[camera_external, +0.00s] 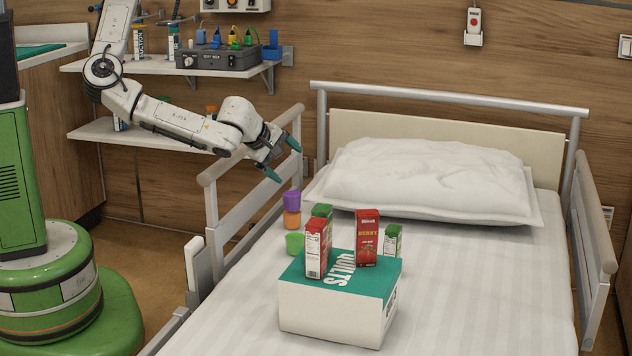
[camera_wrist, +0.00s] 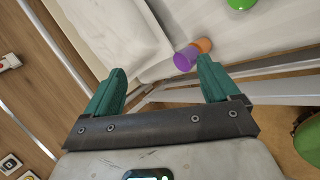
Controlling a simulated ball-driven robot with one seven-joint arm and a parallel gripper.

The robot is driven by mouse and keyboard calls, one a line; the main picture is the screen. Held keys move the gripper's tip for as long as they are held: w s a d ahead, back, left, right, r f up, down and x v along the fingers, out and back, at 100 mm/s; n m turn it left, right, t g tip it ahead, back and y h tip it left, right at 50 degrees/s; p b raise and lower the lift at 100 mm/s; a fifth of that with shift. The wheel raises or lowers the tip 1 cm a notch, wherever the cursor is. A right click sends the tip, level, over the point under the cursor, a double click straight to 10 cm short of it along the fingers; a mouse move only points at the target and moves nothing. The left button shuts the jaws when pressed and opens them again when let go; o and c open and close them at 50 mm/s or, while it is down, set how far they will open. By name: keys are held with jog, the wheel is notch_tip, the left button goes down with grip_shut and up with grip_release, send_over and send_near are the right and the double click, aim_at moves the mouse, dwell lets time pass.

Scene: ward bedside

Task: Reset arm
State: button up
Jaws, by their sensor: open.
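My arm reaches from the left over the near-left bed rail in the external view. My gripper (camera_external: 284,157) is open and empty, with its teal fingertips apart, above the rail and the left edge of the bed. In the wrist view my gripper (camera_wrist: 160,85) also shows spread fingers with nothing between them. A purple cup (camera_external: 291,199) sits on top of an orange cup (camera_external: 291,219) below the gripper. Both the purple cup (camera_wrist: 186,60) and the orange cup (camera_wrist: 204,46) show beyond the right finger in the wrist view.
A white box with a teal top (camera_external: 340,318) lies on the bed (camera_external: 480,290), carrying red cartons (camera_external: 367,238). A green cup (camera_external: 294,243) and green-topped cartons stand near it. The bed rail (camera_external: 250,165) and wall shelves (camera_external: 150,135) are close to my arm. The bed's right side is clear.

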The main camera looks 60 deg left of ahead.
jog(key=s+d+f+m+t+h+p, duration=0.1)
jog(key=s+d+f+m+h, duration=0.1)
jog(key=s+d+m+h, duration=0.5)
jog(key=s+d+f+m+t+h, duration=0.15)
jog(key=s+d+m, duration=0.35)
jog(key=s+m, duration=0.55)
jog(key=s+f+m+g+h+p, duration=0.1)
jog(key=s+f+m+g+h, duration=0.35)
jog(key=s, duration=1.15)
jog(key=s+a+f+m+g+y, duration=0.2)
jog(key=a+f+m, duration=0.3)
jog(key=f, duration=0.3)
jog(key=w+a+f+g+y+b, duration=0.1)
jog(key=w+a+f+y, duration=0.1)
jog(key=w+a+f, duration=0.4)
jog(key=w+a+f+g+y+b, duration=0.1)
jog(key=w+a+f+y, duration=0.15)
jog(key=w+a, duration=0.55)
jog(key=w+a+r+n+g+y+b, duration=0.25)
jog(key=w+a+b, duration=0.25)
jog(key=w+a, duration=0.75)
jog(key=w+a+r+n, duration=0.2)
jog(key=a+r, duration=0.4)
jog(key=r, duration=0.1)
notch_tip(320, 180, up, 15)
jog(key=s+d+n+t+y+p, duration=0.1)
jog(key=s+p, duration=0.1)
jog(key=p, duration=0.2)
jog(key=shift+d, duration=0.25)
